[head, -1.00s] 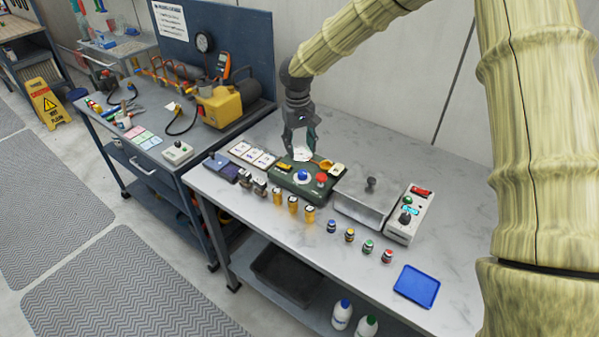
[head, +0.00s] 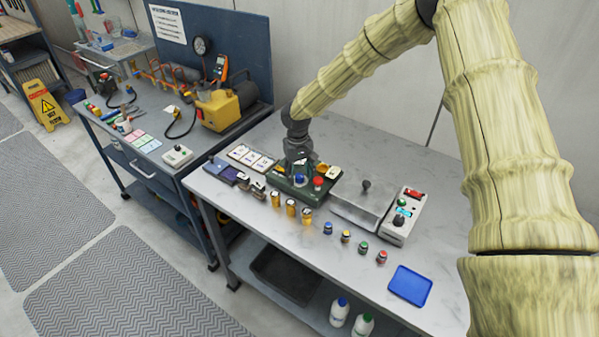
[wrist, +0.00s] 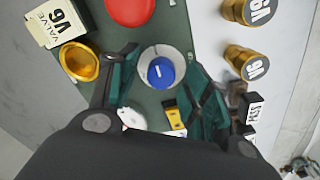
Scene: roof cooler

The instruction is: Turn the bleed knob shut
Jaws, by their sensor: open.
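A round blue knob (wrist: 160,72) with a short white pointer line sits on a pale disc on the green panel box (head: 280,193). No label naming it the bleed knob is legible. The pointer runs nearly up and down in the wrist view. In the head view the blue knob (head: 300,179) shows just under my gripper (head: 299,166). In the wrist view my gripper (wrist: 160,75) is open, one finger on each side of the knob, with gaps visible. I cannot tell how far the fingertips are above the panel.
Gold cylinders (wrist: 240,62) stand beside the box. A grey lidded box (head: 367,205) stands to its right.

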